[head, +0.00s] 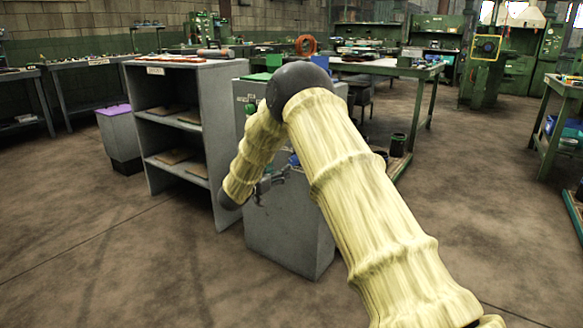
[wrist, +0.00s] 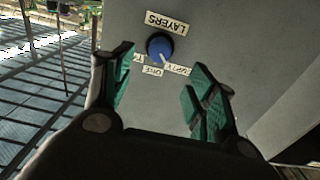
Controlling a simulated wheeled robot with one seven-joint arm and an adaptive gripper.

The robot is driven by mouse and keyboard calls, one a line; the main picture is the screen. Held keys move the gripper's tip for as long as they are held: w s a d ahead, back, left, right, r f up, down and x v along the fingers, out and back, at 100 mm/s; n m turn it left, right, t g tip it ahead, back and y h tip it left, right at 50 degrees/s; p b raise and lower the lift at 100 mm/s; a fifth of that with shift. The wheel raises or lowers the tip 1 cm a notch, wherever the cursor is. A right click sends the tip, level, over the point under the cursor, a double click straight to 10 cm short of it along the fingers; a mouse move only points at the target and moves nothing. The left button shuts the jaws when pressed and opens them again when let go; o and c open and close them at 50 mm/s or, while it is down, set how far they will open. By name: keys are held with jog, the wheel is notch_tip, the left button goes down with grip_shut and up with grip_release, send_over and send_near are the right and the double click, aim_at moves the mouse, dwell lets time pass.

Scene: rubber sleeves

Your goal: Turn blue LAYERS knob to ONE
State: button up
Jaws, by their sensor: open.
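The blue LAYERS knob (wrist: 160,46) is on a grey panel (wrist: 215,30) in the wrist view. It has a pale pointer mark at its lower right edge, on the side of the small labels. The LAYERS label (wrist: 166,22) appears upside down above it. The ONE label (wrist: 152,71) is just below it, between two other small labels. My gripper (wrist: 163,75) is open, its green-padded fingers on either side of the knob's line, with no contact visible. In the head view my gripper (head: 270,183) is in front of the grey cabinet (head: 290,235), partly hidden by my sleeved arm.
A grey shelf unit (head: 190,75) stands close on the left of the cabinet. A bin with a purple lid (head: 113,109) is farther left. A green-legged workbench (head: 400,70) stands behind on the right. The floor in front is clear.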

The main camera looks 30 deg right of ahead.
aim_at(292, 162)
jog(key=b+x, duration=0.3)
jog(key=x, duration=0.4)
jog(key=shift+w+d+f, duration=0.1)
jog(key=shift+d+f, duration=0.1)
jog(key=shift+d, duration=0.15)
jog(key=shift+x, duration=0.85)
jog(key=shift+r, duration=0.15)
jog(key=shift+a, duration=0.1)
jog(key=c, duration=1)
